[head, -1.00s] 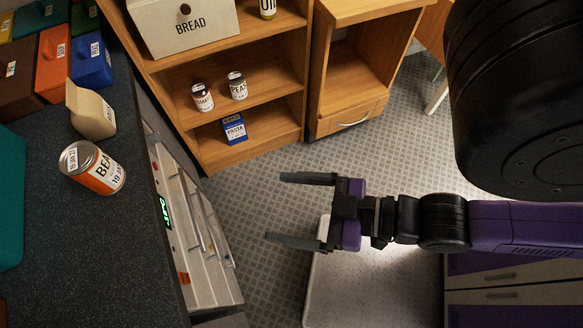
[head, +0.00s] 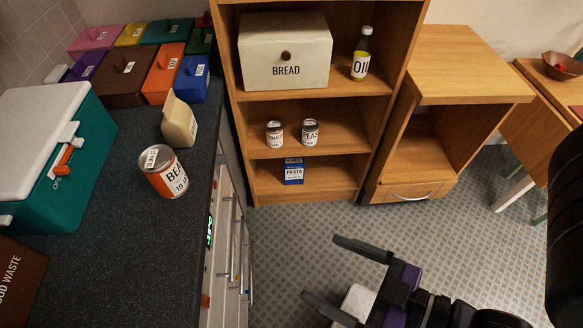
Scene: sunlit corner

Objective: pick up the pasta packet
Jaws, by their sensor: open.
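The pasta packet (head: 293,171) is a small blue box with a white label. It stands upright on the lowest shelf of the wooden shelf unit (head: 262,197), near the middle. My gripper (head: 318,267) is open and empty, with its two dark fingers pointing left. It hangs over the tiled floor, in front of the shelf unit and apart from it, lower in the picture than the packet. Nothing hides the front of the packet.
Two cans (head: 310,132) stand on the shelf above, below a bread box (head: 285,50) and an oil bottle (head: 361,56). A dark counter (head: 130,235) with a bean can (head: 163,171) lies left. A wooden cabinet (head: 425,150) stands right. The floor (head: 310,226) before the shelves is clear.

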